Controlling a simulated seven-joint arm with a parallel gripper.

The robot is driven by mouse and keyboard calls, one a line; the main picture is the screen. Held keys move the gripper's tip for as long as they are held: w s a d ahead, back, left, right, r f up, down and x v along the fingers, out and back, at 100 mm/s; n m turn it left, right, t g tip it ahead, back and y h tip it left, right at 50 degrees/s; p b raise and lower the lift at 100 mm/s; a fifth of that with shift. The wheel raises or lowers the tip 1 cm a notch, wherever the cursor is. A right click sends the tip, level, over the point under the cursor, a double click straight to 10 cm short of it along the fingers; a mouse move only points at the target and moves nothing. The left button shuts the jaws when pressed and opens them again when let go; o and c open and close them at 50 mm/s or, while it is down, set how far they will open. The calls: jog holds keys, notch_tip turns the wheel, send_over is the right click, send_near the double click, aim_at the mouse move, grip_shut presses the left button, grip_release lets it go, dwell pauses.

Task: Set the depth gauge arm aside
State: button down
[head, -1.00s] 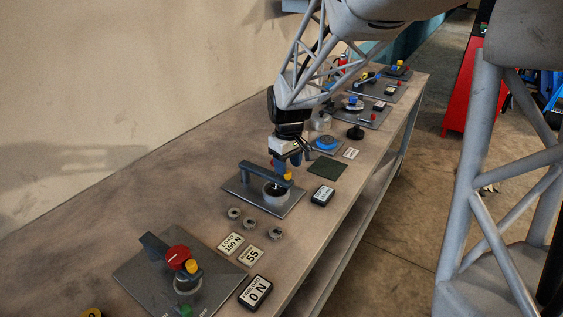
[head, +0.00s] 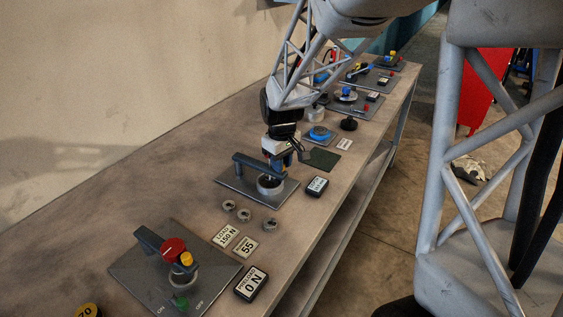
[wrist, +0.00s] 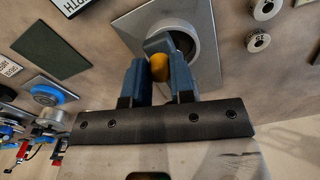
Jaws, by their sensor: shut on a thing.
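The depth gauge arm (head: 252,163) is a dark blue-grey bar on a post above a metal plate (head: 233,186). Its free end is over a round grey cup (head: 270,187) on that plate. My gripper (head: 279,168) is at this free end. In the wrist view my gripper (wrist: 155,75) has its two blue fingers shut on the arm's yellow knob (wrist: 160,67), with the arm's end (wrist: 163,42) just beyond. The cup's ring (wrist: 190,33) shows behind it. The knob is mostly hidden by the fingers in the head view.
Nearer stands a plate with a red knob (head: 172,248). Several small metal rings (head: 243,214), label cards (head: 225,236) and a black display (head: 317,186) lie close by. A dark green mat (head: 323,159) and a blue round part (head: 319,133) are beyond. The wall side of the bench is clear.

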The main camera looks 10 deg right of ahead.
jog(key=shift+d, duration=0.1)
jog(key=w+d+n, duration=0.4)
jog(key=w+n, duration=0.5)
jog(key=w, duration=0.3)
jog(key=w+a+n, duration=0.3)
jog(key=w+n, duration=0.5)
jog(key=w, duration=0.2)
jog(key=shift+a, duration=0.4)
jog(key=shift+r, duration=0.1)
jog(key=c, duration=1)
grip_release()
